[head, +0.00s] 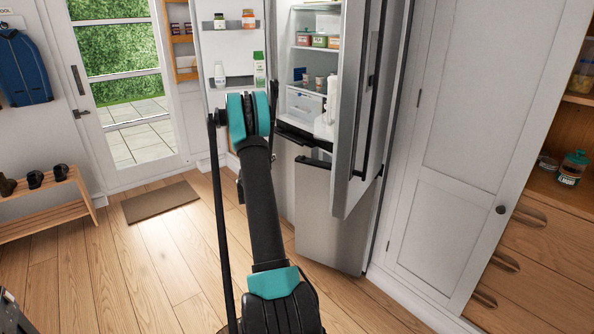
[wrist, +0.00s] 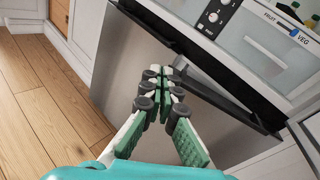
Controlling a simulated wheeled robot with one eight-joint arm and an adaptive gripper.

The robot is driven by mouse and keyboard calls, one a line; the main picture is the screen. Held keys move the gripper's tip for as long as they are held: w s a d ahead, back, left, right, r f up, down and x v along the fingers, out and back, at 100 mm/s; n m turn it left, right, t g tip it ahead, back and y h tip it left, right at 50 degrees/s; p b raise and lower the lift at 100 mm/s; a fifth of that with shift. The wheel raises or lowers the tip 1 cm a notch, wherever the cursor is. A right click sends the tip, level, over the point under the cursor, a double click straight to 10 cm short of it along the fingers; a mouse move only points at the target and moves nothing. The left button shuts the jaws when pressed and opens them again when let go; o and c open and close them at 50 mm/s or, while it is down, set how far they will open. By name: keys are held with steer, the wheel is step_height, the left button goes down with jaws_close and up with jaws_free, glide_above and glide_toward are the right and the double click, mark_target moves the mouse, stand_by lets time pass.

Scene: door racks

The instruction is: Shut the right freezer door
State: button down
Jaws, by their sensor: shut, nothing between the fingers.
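The right freezer door (head: 330,215) is the lower steel panel of the fridge-freezer, partly hidden behind the open upper right door. I cannot tell how far it stands ajar. In the wrist view a steel door front (wrist: 125,65) fills the middle, with a dark bar handle (wrist: 228,92) slanting down to the right near its top edge. My gripper (wrist: 165,72) is shut and empty, its green-padded fingers meeting in front of this steel front, close to the handle. Whether they touch it is unclear. In the head view my arm hides the gripper.
The upper right fridge door (head: 358,110) stands open towards me, and the upper left door (head: 232,45) with bottles is open too. A control panel (wrist: 214,16) and drawers show above the steel front. A white cabinet (head: 470,130) stands at right. Wooden floor (head: 150,260) is clear at left.

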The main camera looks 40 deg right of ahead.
steer(key=s+d+f+m+g, duration=0.3)
steer(key=d+f+m, duration=0.2)
steer(key=f, duration=0.5)
glide_toward(300, 167)
steer(key=x, duration=0.5)
steer(key=shift+a+f, duration=0.15)
steer(key=shift+f, duration=0.2)
steer(key=shift+w+d, duration=0.35)
steer(key=shift+d, duration=0.4)
steer(key=shift+w+g, duration=0.1)
steer(key=shift+g, duration=0.2)
